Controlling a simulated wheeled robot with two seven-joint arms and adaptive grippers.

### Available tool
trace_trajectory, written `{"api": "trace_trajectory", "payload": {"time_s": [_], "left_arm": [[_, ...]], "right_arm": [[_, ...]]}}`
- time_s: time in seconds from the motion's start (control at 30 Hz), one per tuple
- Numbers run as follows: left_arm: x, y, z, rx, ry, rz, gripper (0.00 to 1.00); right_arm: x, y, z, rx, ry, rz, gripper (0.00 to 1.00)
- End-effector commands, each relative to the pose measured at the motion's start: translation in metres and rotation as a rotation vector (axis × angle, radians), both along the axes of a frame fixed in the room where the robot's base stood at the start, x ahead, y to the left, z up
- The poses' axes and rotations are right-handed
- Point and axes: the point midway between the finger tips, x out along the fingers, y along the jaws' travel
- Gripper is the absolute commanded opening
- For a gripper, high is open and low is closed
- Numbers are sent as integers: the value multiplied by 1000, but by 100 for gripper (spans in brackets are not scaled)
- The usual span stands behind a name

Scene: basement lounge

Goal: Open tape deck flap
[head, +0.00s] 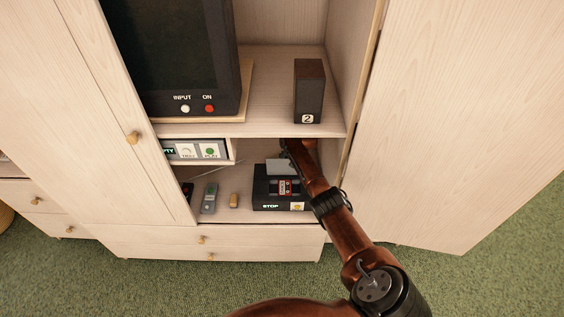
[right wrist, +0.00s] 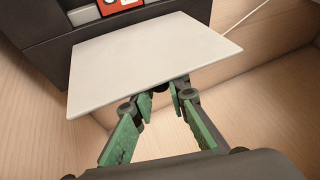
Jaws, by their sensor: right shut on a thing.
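The black tape deck (head: 281,202) stands on the lower shelf of the open cabinet, its front marked STOP. A red cassette-like panel (head: 284,187) shows on it. The pale flap (head: 281,166) sticks out at the top of the deck; in the right wrist view the flap (right wrist: 150,55) is a flat white plate against the black deck (right wrist: 50,48). My right gripper (head: 288,150) is behind the deck's top, under the upper shelf. In the right wrist view my right gripper (right wrist: 160,92) is shut on the flap's near edge. My left gripper is out of view.
The upper shelf (head: 265,128) overhangs close above my right gripper, holding a dark block marked 2 (head: 309,90) and a television (head: 175,60). A grey remote (head: 209,198) and small yellowish block (head: 234,200) lie left of the deck. The open door (head: 450,120) bounds the right.

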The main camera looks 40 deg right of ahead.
Motion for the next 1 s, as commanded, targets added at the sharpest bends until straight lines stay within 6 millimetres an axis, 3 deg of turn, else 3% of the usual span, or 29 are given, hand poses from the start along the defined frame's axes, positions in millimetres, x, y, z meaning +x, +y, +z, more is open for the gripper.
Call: {"api": "trace_trajectory", "payload": {"time_s": [0.63,0.67,0.9,1.0], "left_arm": [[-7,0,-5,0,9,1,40],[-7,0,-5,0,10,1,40],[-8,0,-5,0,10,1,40],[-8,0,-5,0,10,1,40]], "right_arm": [[5,-6,2,-10,-3,2,0],[5,-6,2,-11,-3,1,16],[5,-4,1,-7,-1,3,32],[5,-3,1,-5,-1,3,32]]}}
